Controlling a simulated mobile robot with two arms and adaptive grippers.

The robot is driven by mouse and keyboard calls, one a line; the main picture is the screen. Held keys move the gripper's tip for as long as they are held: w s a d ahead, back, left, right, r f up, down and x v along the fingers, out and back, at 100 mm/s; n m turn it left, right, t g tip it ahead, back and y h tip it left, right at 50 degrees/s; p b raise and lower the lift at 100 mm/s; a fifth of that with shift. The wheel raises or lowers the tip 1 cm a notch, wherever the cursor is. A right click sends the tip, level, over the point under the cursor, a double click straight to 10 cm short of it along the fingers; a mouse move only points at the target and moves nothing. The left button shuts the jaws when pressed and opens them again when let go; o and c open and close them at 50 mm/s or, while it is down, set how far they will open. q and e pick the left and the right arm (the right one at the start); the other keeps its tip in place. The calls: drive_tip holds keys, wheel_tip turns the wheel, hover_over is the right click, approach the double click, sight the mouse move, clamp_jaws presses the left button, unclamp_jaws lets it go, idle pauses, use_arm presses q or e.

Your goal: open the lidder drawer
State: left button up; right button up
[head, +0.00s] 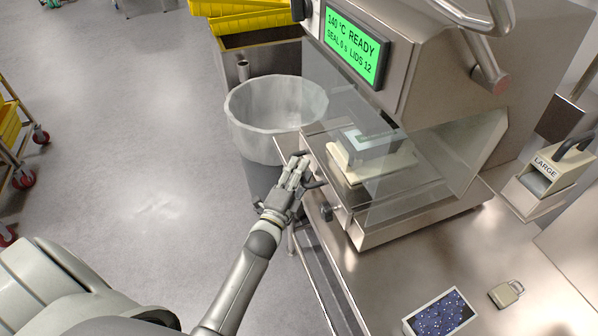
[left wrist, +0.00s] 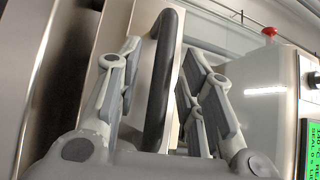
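The lidder (head: 420,60) is a steel machine with a green screen reading "140 °C READY". Its drawer (head: 345,220) is at the front under a clear guard, and a pale tray block (head: 375,155) shows inside. My left gripper (head: 302,168) is at the drawer front. In the left wrist view a black bar handle (left wrist: 163,85) stands between the fingers of my left gripper (left wrist: 160,60). The fingers are apart on either side of it, with a gap visible at the left finger. I cannot tell how far the drawer is out. My right gripper is not in view.
A round pale bin (head: 275,115) stands on the floor just beyond my left gripper. Yellow crates (head: 245,22) are behind it. The steel counter holds a block marked LARGE (head: 548,172), a small tag (head: 506,292) and a dark speckled tray (head: 440,315).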

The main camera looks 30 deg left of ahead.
use_arm(q)
drive_tip(key=shift+c, duration=0.3)
clamp_jaws()
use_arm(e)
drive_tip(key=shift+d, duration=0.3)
